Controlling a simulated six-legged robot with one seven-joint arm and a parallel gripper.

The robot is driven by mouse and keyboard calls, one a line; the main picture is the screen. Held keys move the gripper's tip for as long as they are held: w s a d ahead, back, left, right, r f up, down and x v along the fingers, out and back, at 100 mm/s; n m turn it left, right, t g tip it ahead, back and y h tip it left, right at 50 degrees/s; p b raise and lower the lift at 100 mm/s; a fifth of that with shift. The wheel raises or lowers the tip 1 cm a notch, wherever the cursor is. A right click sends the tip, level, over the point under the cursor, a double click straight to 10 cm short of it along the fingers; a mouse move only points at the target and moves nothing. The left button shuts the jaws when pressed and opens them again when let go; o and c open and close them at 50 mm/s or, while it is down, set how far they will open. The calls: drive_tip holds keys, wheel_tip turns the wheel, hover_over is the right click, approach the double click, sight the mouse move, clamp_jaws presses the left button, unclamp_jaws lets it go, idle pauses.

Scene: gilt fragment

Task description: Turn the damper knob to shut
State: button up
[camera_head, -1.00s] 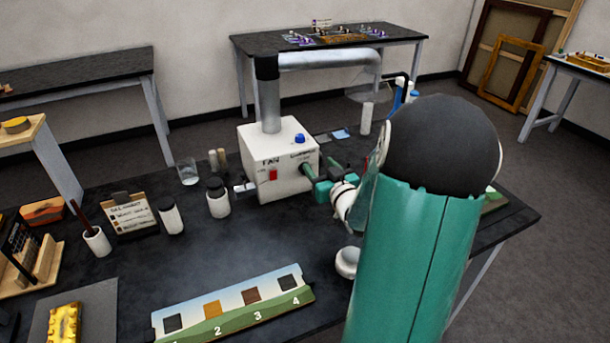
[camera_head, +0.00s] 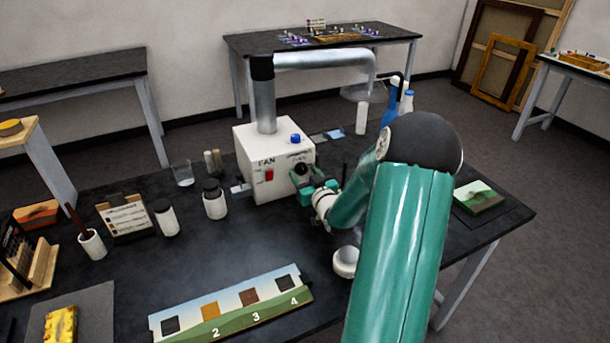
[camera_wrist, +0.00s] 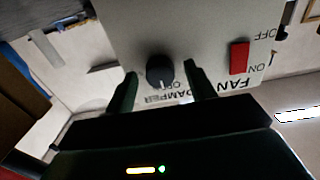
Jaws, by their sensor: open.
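The white fan box (camera_head: 262,165) stands on the dark table in the head view, with a blue button on top. Its round black damper knob (camera_head: 302,168) is on the front face, right of the red fan switch (camera_head: 269,175). In the wrist view the knob (camera_wrist: 160,70) lies between the two dark green fingers of my gripper (camera_wrist: 161,74). The fingers are apart, with a visible gap on each side of the knob. The damper lettering below it appears upside down and is partly hidden. In the head view my gripper (camera_head: 312,186) is at the box's front right.
A silver duct (camera_head: 265,105) rises from the box. A white jar with a black lid (camera_head: 215,200) stands to its left. A numbered painted strip (camera_head: 232,303) lies in front. A small green picture (camera_head: 479,197) lies right of my arm. The table between box and strip is clear.

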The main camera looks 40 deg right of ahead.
drive_tip(key=shift+w, duration=0.1)
drive_tip(key=c, duration=1)
drive_tip(key=shift+m, duration=0.4)
drive_tip(key=m, duration=1.2)
drive_tip(key=shift+a+r, duration=0.1)
drive_tip(key=m, duration=0.5)
